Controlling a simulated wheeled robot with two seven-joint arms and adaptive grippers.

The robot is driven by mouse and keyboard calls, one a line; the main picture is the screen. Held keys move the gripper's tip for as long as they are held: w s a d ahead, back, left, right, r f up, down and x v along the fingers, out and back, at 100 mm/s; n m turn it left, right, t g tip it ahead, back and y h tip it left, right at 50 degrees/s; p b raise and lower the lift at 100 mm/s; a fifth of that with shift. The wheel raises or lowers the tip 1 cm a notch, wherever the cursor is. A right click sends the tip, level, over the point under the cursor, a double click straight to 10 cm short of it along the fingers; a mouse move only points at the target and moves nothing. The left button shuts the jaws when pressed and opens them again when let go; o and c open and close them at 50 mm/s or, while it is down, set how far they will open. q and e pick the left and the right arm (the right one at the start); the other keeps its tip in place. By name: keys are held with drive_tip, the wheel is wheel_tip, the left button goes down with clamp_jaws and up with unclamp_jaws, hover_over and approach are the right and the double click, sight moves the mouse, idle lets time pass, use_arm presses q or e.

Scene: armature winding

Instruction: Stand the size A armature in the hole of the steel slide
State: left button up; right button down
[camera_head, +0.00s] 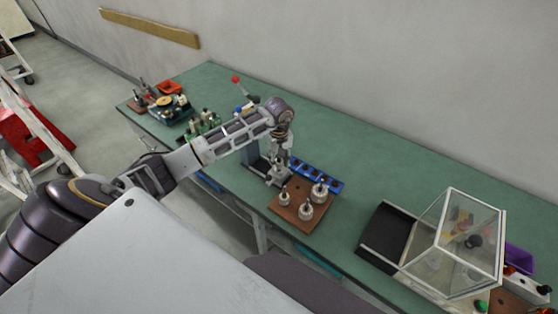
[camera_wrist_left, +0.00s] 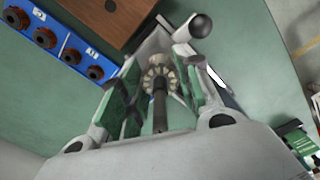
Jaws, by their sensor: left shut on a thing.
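My left gripper (camera_head: 279,168) reaches over the work table and is shut on an armature. In the left wrist view the gripper (camera_wrist_left: 160,88) has its green-padded fingers on either side of the armature (camera_wrist_left: 159,76), which has a pale slotted core and a dark shaft toward the camera. A grey metal part (camera_wrist_left: 154,43), apparently the steel slide, lies just beyond the armature. The slide's hole is hidden, and I cannot tell whether the armature's lower end is in it. My right gripper is out of view.
A brown board (camera_head: 288,213) with several armatures stands close to the gripper. A blue rack (camera_head: 331,181) with dark round pockets lies behind it. A clear-sided box (camera_head: 452,250) stands at the right.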

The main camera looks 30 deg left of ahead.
use_arm(q)
drive_tip(key=shift+f, duration=0.35)
idle(0.5)
drive_tip(key=o, duration=1.2)
drive_tip(key=shift+r, duration=0.2)
drive_tip(key=shift+r, duration=0.5)
drive_tip(key=shift+r+p, duration=0.75)
drive_tip(key=shift+r, duration=0.8)
drive_tip(key=shift+r, duration=0.1)
